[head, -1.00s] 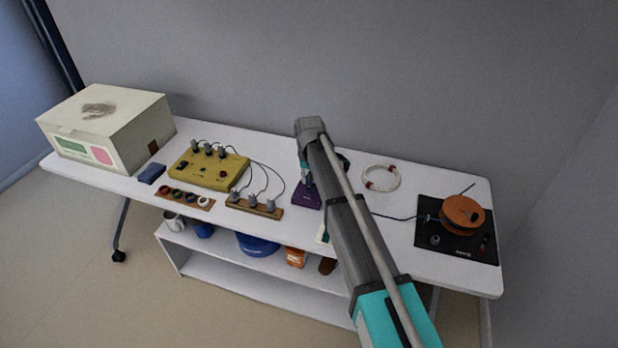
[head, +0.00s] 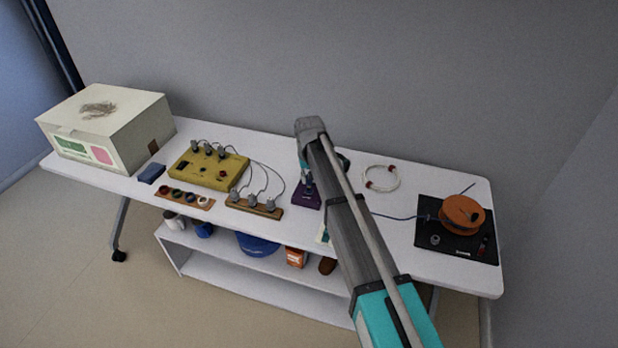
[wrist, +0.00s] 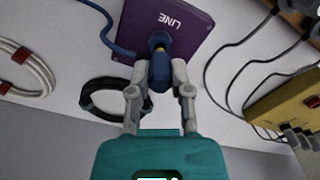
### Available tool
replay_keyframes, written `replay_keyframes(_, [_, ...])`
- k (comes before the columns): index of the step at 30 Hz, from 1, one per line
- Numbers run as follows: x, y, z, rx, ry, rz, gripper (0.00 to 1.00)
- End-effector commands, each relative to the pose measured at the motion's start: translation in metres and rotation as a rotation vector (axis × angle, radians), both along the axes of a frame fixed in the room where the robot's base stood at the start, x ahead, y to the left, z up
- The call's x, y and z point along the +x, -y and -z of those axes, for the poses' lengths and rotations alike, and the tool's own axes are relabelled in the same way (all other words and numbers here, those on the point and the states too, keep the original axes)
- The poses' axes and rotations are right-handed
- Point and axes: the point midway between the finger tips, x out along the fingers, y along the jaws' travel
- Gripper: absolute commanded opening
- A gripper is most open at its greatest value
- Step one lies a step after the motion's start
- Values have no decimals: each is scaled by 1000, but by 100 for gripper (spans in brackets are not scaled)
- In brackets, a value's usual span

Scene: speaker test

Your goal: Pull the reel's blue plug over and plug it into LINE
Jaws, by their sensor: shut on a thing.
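The purple LINE box (wrist: 190,32) stands on the table; in the head view its lower part (head: 306,199) shows beside my arm. My gripper (wrist: 160,74) is shut on the blue plug (wrist: 159,73). The plug's front end is at a yellow ring on the box's face, lined up with it; I cannot tell how deep it sits. A blue cable (wrist: 104,22) loops from the plug area. In the head view the cable (head: 397,216) runs from behind my arm to the orange reel (head: 462,215) on its black base (head: 428,252) at right. My arm hides the plug there.
A white cable coil (head: 381,178) lies between box and reel. A black coil (wrist: 102,98) lies close by my gripper. The yellow panel (head: 190,175) and wooden strip (head: 240,204), with grey plugs and cables, are at left. A cream box (head: 125,125) stands at far left.

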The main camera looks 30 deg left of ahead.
Motion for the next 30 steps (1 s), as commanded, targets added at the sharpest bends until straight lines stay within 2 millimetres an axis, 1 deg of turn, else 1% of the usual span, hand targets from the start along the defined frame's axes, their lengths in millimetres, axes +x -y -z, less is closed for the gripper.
replay_keyframes(30, [0, 0, 13, 0, 0, 0, 0])
